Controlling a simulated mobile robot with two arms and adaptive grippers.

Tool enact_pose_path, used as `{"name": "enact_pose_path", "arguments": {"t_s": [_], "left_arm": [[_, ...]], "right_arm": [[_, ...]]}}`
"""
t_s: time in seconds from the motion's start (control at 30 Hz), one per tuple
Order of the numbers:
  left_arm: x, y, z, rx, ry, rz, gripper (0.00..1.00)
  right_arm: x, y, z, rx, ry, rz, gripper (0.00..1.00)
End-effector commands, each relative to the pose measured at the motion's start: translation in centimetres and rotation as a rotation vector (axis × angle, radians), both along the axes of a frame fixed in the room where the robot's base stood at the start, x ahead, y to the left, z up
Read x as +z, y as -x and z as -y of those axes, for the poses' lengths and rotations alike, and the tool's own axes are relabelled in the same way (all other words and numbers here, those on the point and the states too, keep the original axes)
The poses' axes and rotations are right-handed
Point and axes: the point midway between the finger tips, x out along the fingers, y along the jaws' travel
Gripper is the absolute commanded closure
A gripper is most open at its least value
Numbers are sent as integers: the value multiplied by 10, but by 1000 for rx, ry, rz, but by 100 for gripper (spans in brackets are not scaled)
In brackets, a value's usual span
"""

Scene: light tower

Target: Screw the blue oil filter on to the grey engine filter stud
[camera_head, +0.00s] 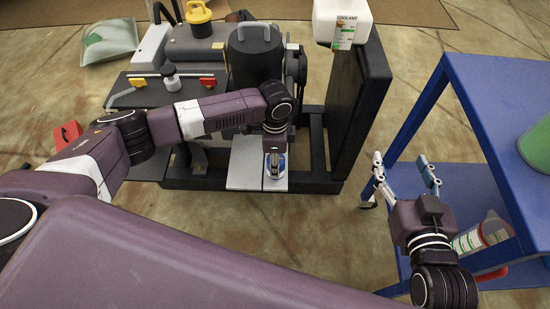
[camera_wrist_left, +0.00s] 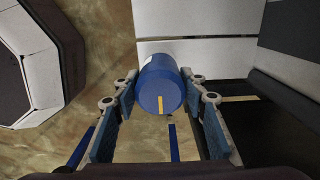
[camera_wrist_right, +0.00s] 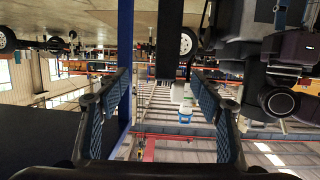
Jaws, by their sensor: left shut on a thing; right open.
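The blue oil filter (camera_wrist_left: 160,85) is a short blue cylinder with a yellow mark. My left gripper (camera_wrist_left: 163,98) is shut on it, one finger on each side. In the head view the left gripper (camera_head: 275,160) points down at the front of the engine stand, and only a little of the filter (camera_head: 276,172) shows, above a light grey plate. The grey engine filter stud cannot be made out; the arm and filter may hide it. My right gripper (camera_head: 405,178) is open and empty beside the blue cart; its spread fingers also show in the right wrist view (camera_wrist_right: 162,95).
The engine (camera_head: 254,55) stands on a black frame, with a dark upright panel (camera_head: 355,95) on its right. A white coolant jug (camera_head: 340,22) sits atop. Open floor lies between frame and cart.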

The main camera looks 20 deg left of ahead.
Motion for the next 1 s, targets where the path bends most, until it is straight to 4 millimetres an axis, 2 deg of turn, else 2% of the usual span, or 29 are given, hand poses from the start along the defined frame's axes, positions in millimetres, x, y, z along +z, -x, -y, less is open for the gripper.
{"name": "enact_pose_path", "arguments": {"t_s": [0.03, 0.33, 1.0], "left_arm": [[-4, 0, 0, 1, 0, -1, 94], [-2, -1, 0, 0, 0, 1, 94], [-2, 0, 0, 0, 0, 1, 94]], "right_arm": [[4, -2, -1, 1, -5, 20, 40], [3, -1, -1, 1, -4, 15, 40], [-14, 5, 3, -4, 16, -68, 40]]}}
